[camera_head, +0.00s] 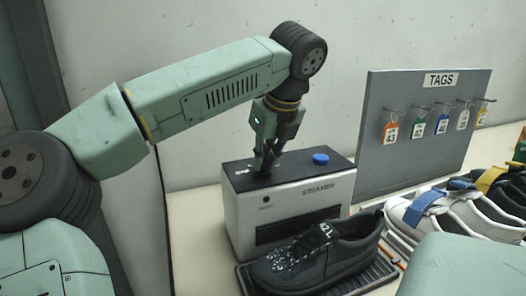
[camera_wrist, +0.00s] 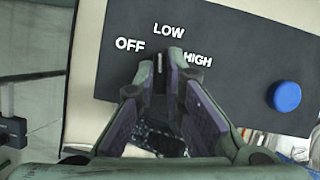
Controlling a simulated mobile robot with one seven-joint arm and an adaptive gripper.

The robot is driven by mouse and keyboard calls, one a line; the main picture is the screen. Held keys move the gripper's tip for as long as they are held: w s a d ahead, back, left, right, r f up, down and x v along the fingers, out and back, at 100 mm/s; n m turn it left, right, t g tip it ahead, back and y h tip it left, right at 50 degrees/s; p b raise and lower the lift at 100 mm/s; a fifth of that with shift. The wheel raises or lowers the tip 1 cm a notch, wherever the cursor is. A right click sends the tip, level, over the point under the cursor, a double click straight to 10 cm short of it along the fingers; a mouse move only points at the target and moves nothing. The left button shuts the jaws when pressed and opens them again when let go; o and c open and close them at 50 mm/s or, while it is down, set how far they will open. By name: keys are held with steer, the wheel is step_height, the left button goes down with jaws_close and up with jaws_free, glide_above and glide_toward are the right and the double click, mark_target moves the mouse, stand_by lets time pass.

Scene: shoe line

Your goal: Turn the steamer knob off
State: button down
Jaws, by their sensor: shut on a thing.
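The steamer (camera_head: 290,205) is a white box with a black top, standing behind a dark shoe. Its top panel (camera_wrist: 235,35) carries the printed words OFF, LOW and HIGH in the wrist view. My gripper (camera_head: 264,170) points down onto the left part of this top. In the wrist view my gripper (camera_wrist: 158,65) is closed around the small dark steamer knob (camera_wrist: 160,63), below the word LOW. A short white mark shows between the fingertips and points up towards LOW. The fingers hide most of the knob. A blue button (camera_wrist: 284,96) is to the right, apart from my gripper.
A dark shoe (camera_head: 320,258) with white specks sits on a black tray in front of the steamer. A grey TAGS board (camera_head: 425,135) with hanging tags stands to the right. White shoes (camera_head: 455,215) with a blue strap lie before it. The wall is behind.

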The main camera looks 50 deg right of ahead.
steer(key=n+y+p, duration=0.1)
steer(key=n, duration=0.1)
steer(key=n+y, duration=0.1)
steer(key=n, duration=0.2)
steer(key=shift+s+d+n+p, duration=0.1)
steer(key=shift+d+n+p, duration=0.05)
steer(key=shift+n+p, duration=0.2)
steer(key=shift+f+n+g+y+p, duration=0.15)
steer(key=shift+n+y+p, duration=0.3)
steer(key=shift+n, duration=0.55)
steer(key=shift+r+n+g+y+p, duration=0.15)
steer(key=shift+n+y+p, duration=0.25)
steer(key=shift+n, duration=0.55)
steer(key=shift+f, duration=0.15)
steer(key=c, duration=1.7)
jaws_free()
